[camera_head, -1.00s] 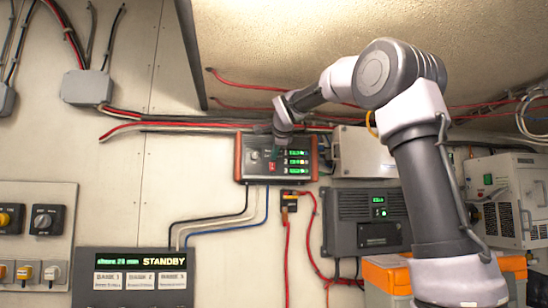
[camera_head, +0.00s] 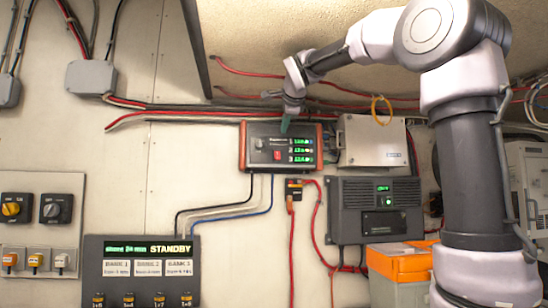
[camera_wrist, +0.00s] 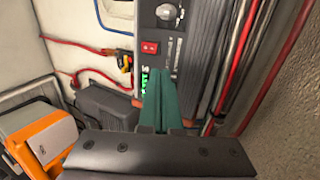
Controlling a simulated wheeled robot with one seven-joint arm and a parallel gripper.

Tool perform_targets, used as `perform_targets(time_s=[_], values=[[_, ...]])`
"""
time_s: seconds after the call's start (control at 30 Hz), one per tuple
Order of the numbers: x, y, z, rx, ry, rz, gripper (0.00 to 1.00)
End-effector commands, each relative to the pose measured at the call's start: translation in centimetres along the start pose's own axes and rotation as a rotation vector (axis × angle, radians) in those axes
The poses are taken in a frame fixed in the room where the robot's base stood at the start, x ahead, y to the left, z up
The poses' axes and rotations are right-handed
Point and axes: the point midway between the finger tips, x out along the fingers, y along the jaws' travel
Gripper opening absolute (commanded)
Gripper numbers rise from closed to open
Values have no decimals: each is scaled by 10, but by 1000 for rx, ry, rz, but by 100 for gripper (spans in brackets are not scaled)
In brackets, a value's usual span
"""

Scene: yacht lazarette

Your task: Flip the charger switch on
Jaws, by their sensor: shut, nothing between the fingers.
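A dark box with red end caps (camera_head: 243,150) is mounted on the wall, with a knob, a red rocker switch (camera_head: 277,155) and three green readouts on its face. The red switch also shows in the wrist view (camera_wrist: 150,47); its position is too small to read. My gripper (camera_head: 285,127) is at the box's top edge, above and slightly right of the switch. In the wrist view its teal fingers (camera_wrist: 160,72) are together, with nothing held, in front of the readouts and partly covering them. The tips appear apart from the switch; I cannot tell whether they touch the box.
Red and black cables (camera_head: 170,112) run above. An orange-lidded case (camera_head: 398,262) stands below. A STANDBY panel (camera_head: 140,250) is at lower left.

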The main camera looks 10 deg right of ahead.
Motion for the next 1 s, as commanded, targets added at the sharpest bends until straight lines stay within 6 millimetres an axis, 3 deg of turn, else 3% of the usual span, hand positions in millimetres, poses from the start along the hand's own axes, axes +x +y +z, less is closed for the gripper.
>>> perform_targets(time_s=[0.23,0.37,0.47,0.6,0.8,0.9,1.0], values=[[-2,5,-2,-15,0,8,0],[-15,35,-15,-111,-5,57,0],[-35,87,-32,-266,-28,133,0],[-71,183,-52,-525,-108,250,0],[-117,318,-62,-847,-277,347,0],[-132,368,-61,-959,-354,362,0],[-142,402,-59,-1033,-409,364,0]])
